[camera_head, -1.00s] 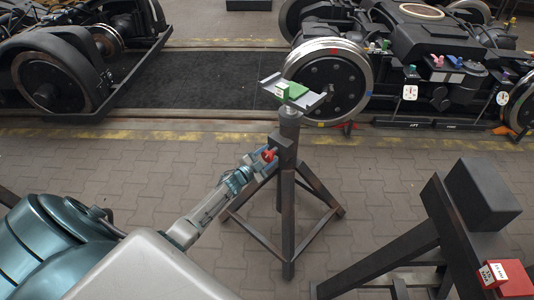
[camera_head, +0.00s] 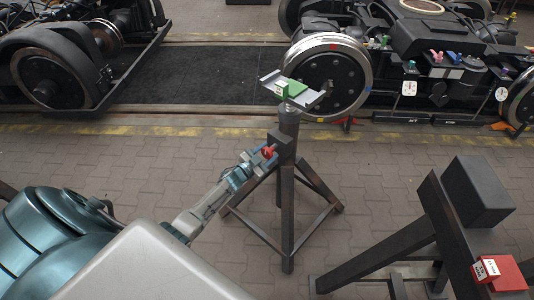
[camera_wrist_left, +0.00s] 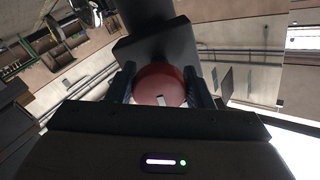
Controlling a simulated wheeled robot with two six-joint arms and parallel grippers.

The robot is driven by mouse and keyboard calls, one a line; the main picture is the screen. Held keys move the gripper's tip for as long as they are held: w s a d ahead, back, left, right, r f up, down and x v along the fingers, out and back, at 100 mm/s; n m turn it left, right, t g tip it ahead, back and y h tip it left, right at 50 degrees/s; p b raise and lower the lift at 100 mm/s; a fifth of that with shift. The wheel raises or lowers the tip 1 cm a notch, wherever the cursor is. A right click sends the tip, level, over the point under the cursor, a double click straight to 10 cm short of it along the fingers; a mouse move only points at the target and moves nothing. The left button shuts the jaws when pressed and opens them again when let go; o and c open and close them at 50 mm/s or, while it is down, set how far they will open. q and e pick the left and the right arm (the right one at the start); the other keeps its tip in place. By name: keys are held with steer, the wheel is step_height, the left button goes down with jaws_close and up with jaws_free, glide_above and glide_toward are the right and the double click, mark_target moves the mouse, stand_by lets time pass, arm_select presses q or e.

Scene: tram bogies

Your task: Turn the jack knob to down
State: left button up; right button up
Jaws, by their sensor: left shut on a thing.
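The jack stand (camera_head: 287,190) is a dark post on splayed legs in the middle of the head view. Its red knob (camera_head: 269,151) sits on the post's left side near the top. My left gripper (camera_head: 265,155) reaches up from the lower left and is shut on the knob. In the left wrist view the round red knob (camera_wrist_left: 160,86) lies between the two dark fingers, with a small pale mark on its face. The dark jack post (camera_wrist_left: 155,35) is behind it. My right gripper is not in view.
A tray with a green block (camera_head: 291,88) tops the jack. A bogie wheel (camera_head: 326,78) is behind the jack. Paved floor (camera_head: 130,160) is clear at the left.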

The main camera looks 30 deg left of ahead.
arm_select(q)
steer(key=o, duration=1)
steer(key=shift+c, duration=0.2)
steer(key=shift+s, duration=0.15)
steer(key=s+a, duration=0.1)
steer(key=s, duration=0.9)
steer(key=shift+s+a, duration=0.25)
steer(key=shift+a, duration=0.05)
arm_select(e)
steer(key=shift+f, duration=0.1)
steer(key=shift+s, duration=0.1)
